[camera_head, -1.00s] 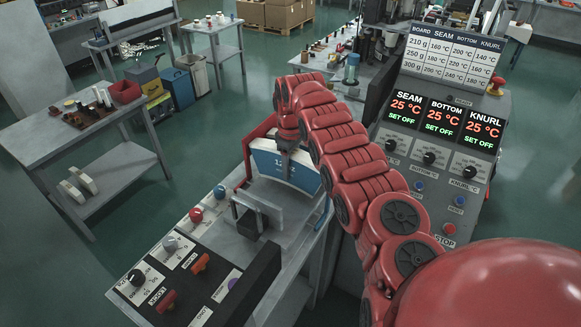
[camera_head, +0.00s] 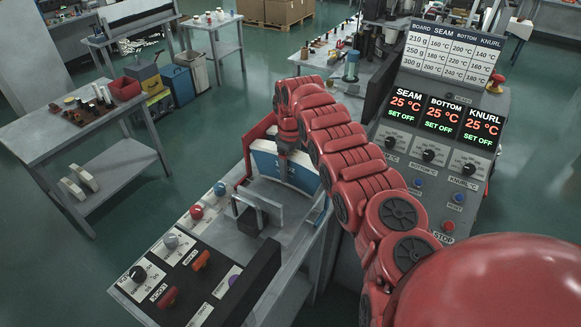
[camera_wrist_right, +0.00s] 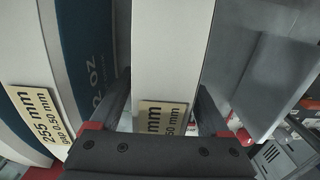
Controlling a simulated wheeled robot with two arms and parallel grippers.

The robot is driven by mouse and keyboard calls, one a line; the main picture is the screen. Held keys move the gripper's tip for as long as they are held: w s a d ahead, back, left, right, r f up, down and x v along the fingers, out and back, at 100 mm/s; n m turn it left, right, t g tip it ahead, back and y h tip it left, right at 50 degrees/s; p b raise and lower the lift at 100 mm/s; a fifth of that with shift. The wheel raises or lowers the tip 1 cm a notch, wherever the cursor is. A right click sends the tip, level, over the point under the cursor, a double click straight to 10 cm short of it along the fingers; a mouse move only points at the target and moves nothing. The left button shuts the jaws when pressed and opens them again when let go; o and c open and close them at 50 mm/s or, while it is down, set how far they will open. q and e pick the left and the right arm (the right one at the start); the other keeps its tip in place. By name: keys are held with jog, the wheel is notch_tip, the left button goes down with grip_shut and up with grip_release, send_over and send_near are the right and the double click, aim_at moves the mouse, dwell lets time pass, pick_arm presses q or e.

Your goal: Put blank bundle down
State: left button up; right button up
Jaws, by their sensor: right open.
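The blank bundle (camera_head: 265,160), white along its top edge with a dark blue printed face, stands in the rear part of the grey bench machine in the head view. My right gripper (camera_head: 287,150) is down at the bundle, its arm reaching in from the lower right. In the right wrist view a white band lies between the open fingers (camera_wrist_right: 165,95), and the blue printed face of a blank (camera_wrist_right: 92,60) is to the left. Whether the fingers touch the bundle cannot be told. The bundle's lower part is hidden. My left gripper is out of view.
A grey bracket (camera_head: 262,207) stands in front of the bundle. The machine's control panel (camera_head: 185,265) has knobs and buttons. A temperature console (camera_head: 440,150) rises to the right of my arm. A side table (camera_head: 60,140) stands at left, with open floor between.

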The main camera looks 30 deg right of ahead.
notch_tip(320, 180, up, 9)
jog(key=shift+w+a+r+b, duration=0.1)
jog(key=shift+r+b, duration=0.05)
jog(key=shift+b, duration=1)
jog(key=shift+r, duration=0.4)
notch_tip(320, 180, up, 2)
jog(key=shift+r+p, duration=0.1)
jog(key=shift+p, duration=1.05)
